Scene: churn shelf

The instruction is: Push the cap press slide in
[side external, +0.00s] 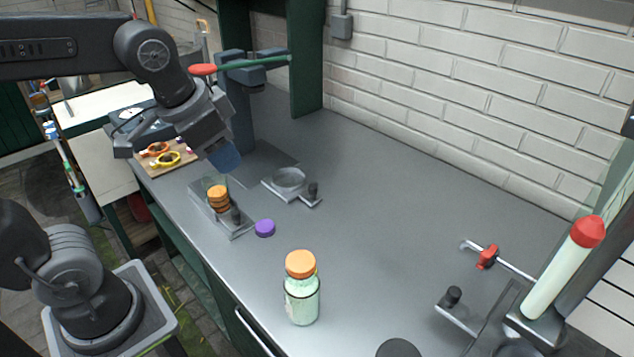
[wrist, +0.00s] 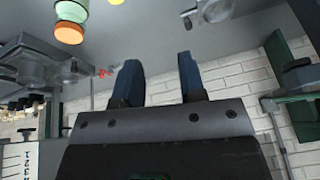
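The cap press (side external: 238,105) is a dark blue-grey column with a green lever (side external: 255,63) ending in a red knob. In front of it lies a grey slide (side external: 275,193) with a round dish (side external: 289,178) and a black knob (side external: 313,189). The dish is out in the open, clear of the press head. In the wrist view the slide (wrist: 207,12) shows at the top. My gripper (side external: 222,157) hangs above the bench, left of the slide and in front of the column. In the wrist view its two blue fingers (wrist: 159,68) are apart with nothing between them.
Stacked orange caps (side external: 218,198) stand in a holder at the left edge. A purple cap (side external: 265,228) lies nearby. A bottle with an orange cap (side external: 302,288) stands in front; the filling station (side external: 562,270) is at right. The middle bench is clear.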

